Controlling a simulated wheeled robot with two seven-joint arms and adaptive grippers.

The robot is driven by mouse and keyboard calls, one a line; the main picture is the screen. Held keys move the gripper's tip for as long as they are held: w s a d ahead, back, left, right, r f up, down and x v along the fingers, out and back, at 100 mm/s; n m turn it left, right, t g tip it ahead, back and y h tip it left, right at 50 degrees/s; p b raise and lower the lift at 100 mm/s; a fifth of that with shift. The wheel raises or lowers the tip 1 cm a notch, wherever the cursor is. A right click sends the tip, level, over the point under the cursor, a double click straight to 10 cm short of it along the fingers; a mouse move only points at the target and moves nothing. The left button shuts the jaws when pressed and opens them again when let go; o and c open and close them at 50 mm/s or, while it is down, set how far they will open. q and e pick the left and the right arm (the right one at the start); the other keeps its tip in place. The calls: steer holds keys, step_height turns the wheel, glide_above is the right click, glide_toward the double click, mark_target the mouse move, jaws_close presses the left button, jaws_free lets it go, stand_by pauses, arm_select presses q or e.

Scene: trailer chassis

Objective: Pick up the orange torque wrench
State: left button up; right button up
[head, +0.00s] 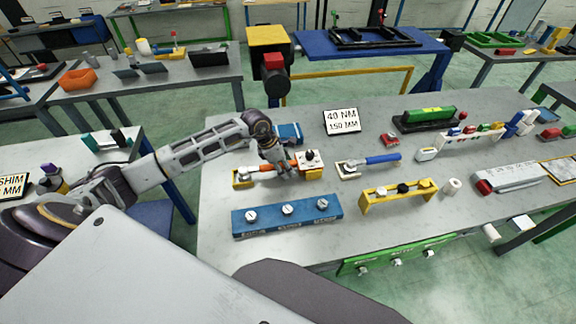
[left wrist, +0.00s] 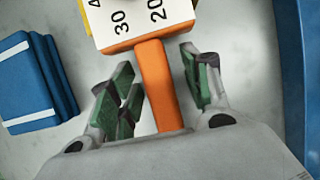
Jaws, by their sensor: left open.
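The orange torque wrench (head: 309,171) lies on the grey workbench, with a white and orange scale block at its right end. In the left wrist view its orange handle (left wrist: 158,85) runs between my fingers, below the white block marked with numbers such as 30 and 20. My left gripper (head: 278,168) is over the handle in the head view. In the left wrist view the left gripper (left wrist: 158,90) is open, with green-padded fingers on both sides of the handle and visible gaps. Part of the handle is hidden by the gripper. My right gripper is not in view.
A blue block with several white knobs (head: 287,214) lies in front of the wrench. A blue-handled tool (head: 382,159) and a yellow holder (head: 399,195) are to its right. A small blue box (head: 289,132) sits behind, and a "40 NM 150 MM" sign (head: 342,121) stands farther back.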

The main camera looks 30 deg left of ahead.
arm_select(q)
steer(key=shift+c, duration=0.2)
steer(key=c, duration=1)
steer(key=shift+r, duration=0.1)
jaws_close()
steer(key=shift+w+r, duration=0.1)
steer(key=shift+r+p, duration=0.1)
steer(key=shift+p, duration=0.3)
step_height(320, 180, up, 10)
steer(key=shift+r+b, duration=0.1)
steer(key=shift+b, duration=0.8)
